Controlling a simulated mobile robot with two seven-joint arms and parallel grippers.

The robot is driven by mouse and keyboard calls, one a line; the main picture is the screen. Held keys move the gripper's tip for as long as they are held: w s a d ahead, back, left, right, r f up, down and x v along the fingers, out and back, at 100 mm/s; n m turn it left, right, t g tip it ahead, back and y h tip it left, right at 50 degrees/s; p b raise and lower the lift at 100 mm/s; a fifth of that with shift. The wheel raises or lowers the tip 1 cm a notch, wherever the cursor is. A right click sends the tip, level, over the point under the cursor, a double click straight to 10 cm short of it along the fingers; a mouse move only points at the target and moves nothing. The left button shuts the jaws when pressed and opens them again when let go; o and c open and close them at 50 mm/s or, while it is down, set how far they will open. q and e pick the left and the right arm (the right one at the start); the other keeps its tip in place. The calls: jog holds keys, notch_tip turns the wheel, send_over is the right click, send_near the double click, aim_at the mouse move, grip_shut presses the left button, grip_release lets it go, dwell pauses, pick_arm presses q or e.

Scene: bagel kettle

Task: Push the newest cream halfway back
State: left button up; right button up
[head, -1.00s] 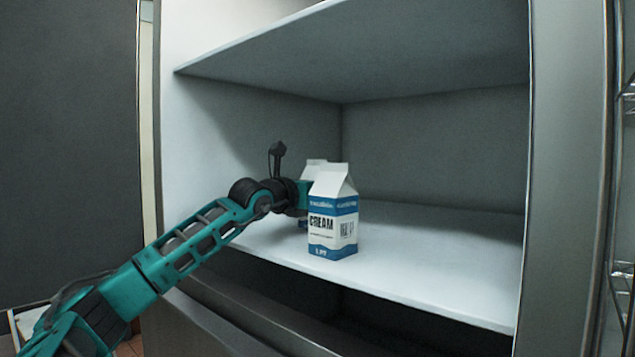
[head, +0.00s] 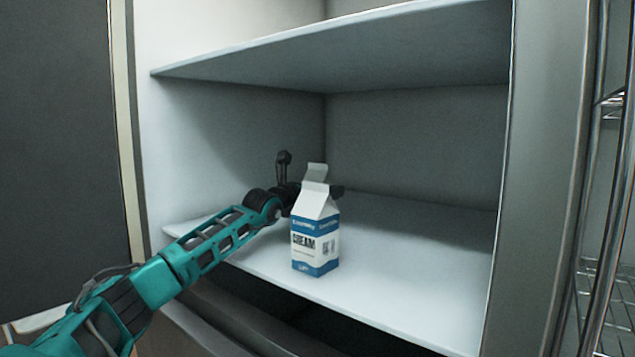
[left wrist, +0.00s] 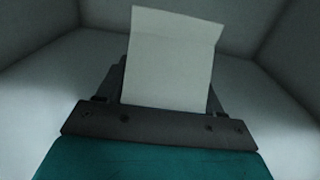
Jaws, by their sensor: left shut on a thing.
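A white and blue cream carton (head: 315,245) stands upright near the front edge of the middle shelf. In the left wrist view, the white top of the held carton (left wrist: 172,60) sits between the dark fingers of my left gripper (left wrist: 168,92). My right gripper is out of view.
The middle shelf (head: 410,260) is bare to the right of the cartons and at the back. An upper shelf (head: 380,50) hangs above. The cabinet's right frame (head: 545,180) and a wire rack (head: 605,290) stand at the right.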

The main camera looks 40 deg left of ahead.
pick_arm(q)
jog(key=shift+w+r+p, duration=0.3)
jog(key=shift+w+p, duration=0.6)
jog(key=shift+w+a+f+b, duration=0.1)
jog(key=shift+w+f+b, duration=0.15)
jog(key=shift+w+b, duration=0.05)
jog(key=shift+w+a+b, duration=0.15)
jog(key=shift+w+b, duration=0.15)
jog(key=shift+w, duration=0.8)
